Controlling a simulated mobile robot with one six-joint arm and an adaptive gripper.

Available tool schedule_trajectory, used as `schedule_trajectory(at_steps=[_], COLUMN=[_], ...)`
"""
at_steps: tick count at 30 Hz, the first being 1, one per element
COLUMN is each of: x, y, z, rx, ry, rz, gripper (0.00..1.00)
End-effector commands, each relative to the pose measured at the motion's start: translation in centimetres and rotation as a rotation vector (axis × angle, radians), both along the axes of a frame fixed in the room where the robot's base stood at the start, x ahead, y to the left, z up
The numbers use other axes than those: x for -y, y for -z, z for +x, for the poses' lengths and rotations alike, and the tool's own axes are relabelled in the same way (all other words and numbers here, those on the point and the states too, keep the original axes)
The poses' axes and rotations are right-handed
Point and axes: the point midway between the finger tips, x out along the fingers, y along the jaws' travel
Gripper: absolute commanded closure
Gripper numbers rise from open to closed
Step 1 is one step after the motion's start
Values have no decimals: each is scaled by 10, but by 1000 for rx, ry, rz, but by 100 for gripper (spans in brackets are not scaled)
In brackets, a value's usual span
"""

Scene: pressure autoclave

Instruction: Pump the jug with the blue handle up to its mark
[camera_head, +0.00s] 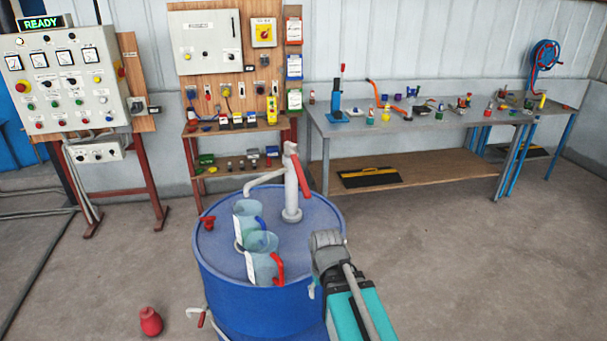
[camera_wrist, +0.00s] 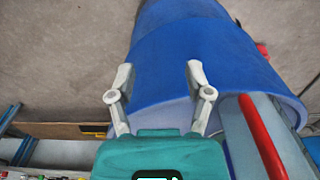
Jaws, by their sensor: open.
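The jug with the blue handle (camera_head: 246,212) stands upright on the blue drum (camera_head: 318,210). A jug with a red handle (camera_head: 262,266) stands in front of it and overlaps it. The hand pump (camera_head: 291,200) rises from the drum top, with a red lever (camera_head: 303,178) hanging on its right. Its spout (camera_head: 263,181) ends just above the blue-handled jug in the picture. The jug's mark and liquid level are too small to tell.
A red cap (camera_head: 208,222) is on the drum's left rim. A red object (camera_head: 151,321) lies on the floor at the front left. A workbench (camera_head: 430,128) with tools, a red-framed shelf (camera_head: 235,128) and a control panel (camera_head: 68,88) stand behind. The floor to the right is clear.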

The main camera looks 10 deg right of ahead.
Motion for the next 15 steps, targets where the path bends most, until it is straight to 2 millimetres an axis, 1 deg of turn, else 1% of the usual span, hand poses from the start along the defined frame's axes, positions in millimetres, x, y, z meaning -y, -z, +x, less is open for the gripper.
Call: schedule_trajectory(at_steps=[1,3,6,15], x=[0,0,-5,-4], y=[-16,-29,-50,-109], z=[8,16,30,71], rx=[9,22,44,112], ry=[-2,-5,-16,-30], rz=[1,2,5,10], gripper=[34,34,34,34])
